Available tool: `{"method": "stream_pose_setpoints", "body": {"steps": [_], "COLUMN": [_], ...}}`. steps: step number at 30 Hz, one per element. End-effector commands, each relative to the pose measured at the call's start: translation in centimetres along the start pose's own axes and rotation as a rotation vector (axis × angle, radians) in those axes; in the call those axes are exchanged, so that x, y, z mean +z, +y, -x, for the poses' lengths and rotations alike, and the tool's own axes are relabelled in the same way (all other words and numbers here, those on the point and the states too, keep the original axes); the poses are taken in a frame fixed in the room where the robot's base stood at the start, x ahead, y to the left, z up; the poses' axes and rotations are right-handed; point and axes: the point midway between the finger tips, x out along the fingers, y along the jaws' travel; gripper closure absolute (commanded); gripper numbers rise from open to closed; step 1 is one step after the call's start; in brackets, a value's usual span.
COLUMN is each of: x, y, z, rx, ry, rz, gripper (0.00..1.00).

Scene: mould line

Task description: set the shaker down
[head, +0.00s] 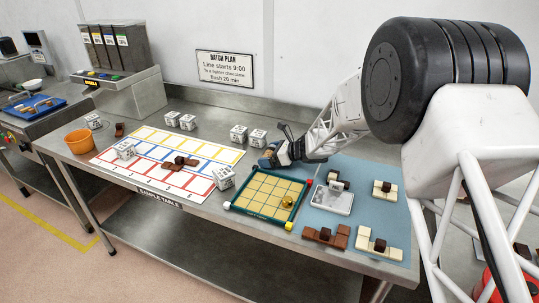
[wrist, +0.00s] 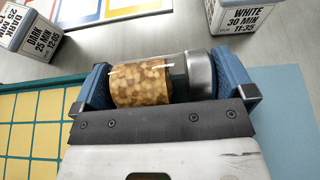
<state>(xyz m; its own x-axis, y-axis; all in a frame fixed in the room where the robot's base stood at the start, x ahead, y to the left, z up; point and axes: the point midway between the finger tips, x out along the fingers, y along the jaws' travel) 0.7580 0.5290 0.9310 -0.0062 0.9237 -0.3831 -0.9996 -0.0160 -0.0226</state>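The shaker (wrist: 150,82) is a clear jar filled with golden-brown pieces, with a grey metal cap (wrist: 201,74). In the wrist view it lies sideways between the two blue fingers of my gripper (wrist: 160,88), glass end to the left and cap to the right. My gripper is closed on it. In the head view my gripper (head: 270,156) is low over the sample table (head: 215,205), behind the green-framed grid tray (head: 233,206). The shaker is small and partly hidden there. I cannot tell whether it touches the table.
Labelled white cubes stand nearby, such as one behind my gripper (head: 257,137) and one left of the tray (head: 223,177). A blue mat (head: 375,218) with brown and cream pieces lies to the right. A chart (head: 150,150) and an orange bucket (head: 79,141) are to the left.

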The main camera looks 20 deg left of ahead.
Motion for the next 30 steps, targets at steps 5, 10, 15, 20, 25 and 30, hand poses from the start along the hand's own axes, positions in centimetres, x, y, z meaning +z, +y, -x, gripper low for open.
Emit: {"method": "stream_pose_setpoints", "body": {"steps": [5,10,15,20,25,30], "x": [0.0,0.3,0.3,0.3,0.3,0.3], "y": [0.0,0.0,0.0,-0.1,-0.1,-0.1], "z": [0.0,0.2,1.5,3.6,6.4,9.0], "rx": [0.0,0.0,-0.001,-0.002,-0.003,-0.002], "ry": [0.0,0.0,0.0,0.0,0.0,-0.001], "rz": [0.0,0.0,-0.001,0.0,0.0,-0.001], "gripper": [0.0,0.0,0.0,0.0,0.0,0.0]}}
